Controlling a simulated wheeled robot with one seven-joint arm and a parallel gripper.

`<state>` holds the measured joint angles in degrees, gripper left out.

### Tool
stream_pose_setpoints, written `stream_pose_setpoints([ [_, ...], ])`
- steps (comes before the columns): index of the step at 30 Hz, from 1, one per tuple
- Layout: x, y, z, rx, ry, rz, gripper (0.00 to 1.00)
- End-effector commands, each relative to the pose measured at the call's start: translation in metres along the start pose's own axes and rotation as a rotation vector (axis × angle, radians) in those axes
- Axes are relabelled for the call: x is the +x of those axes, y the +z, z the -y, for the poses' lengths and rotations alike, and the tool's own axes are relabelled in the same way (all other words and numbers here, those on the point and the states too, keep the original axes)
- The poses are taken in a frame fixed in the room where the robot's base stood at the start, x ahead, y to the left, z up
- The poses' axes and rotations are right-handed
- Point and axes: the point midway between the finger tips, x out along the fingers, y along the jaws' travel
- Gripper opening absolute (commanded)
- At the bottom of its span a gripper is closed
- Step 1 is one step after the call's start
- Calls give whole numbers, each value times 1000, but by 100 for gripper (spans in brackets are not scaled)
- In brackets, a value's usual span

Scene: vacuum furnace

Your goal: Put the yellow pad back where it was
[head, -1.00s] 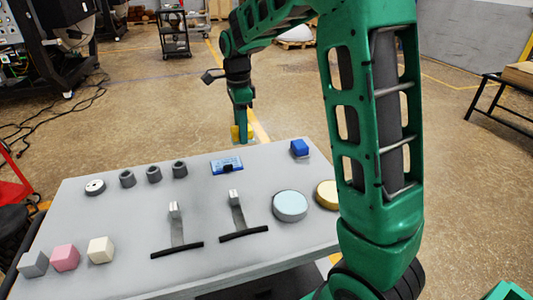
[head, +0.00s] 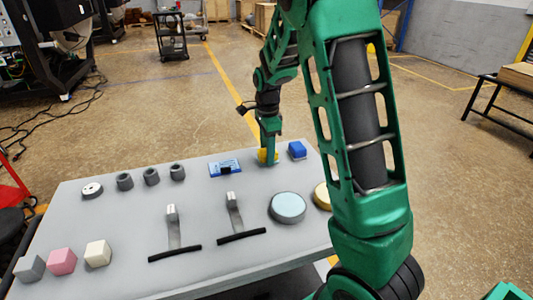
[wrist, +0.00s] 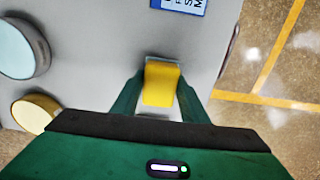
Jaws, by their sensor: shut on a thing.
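The yellow pad (head: 263,156) is a small block between the fingers of my gripper (head: 268,152) near the far edge of the grey table, just left of a blue block (head: 297,149). In the wrist view, my gripper (wrist: 160,95) is shut on the yellow pad (wrist: 161,84), with one finger on each side. A pale edge shows at the pad's far end. The pad is over the grey tabletop (wrist: 100,50). I cannot tell whether it touches the surface. The fingers hide part of it in the head view.
A blue label plate (head: 225,168) lies left of my gripper. The table also bears a pale blue disc (head: 287,207), a yellow disc (head: 321,195), two levers (head: 233,215), several small round parts (head: 151,177) and a pink cube (head: 62,261). Open floor lies beyond the table.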

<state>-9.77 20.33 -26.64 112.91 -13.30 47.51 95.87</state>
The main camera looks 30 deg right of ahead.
Motion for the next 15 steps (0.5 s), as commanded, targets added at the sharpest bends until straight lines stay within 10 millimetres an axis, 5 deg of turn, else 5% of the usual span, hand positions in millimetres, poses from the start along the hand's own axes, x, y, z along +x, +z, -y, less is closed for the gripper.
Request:
stream_pose_setpoints([
  [6,2,0,0,0,-2,1,12],
  [7,2,0,0,0,-2,1,47],
  [8,2,0,0,0,-2,1,54],
  [15,2,0,0,0,-2,1,59],
])
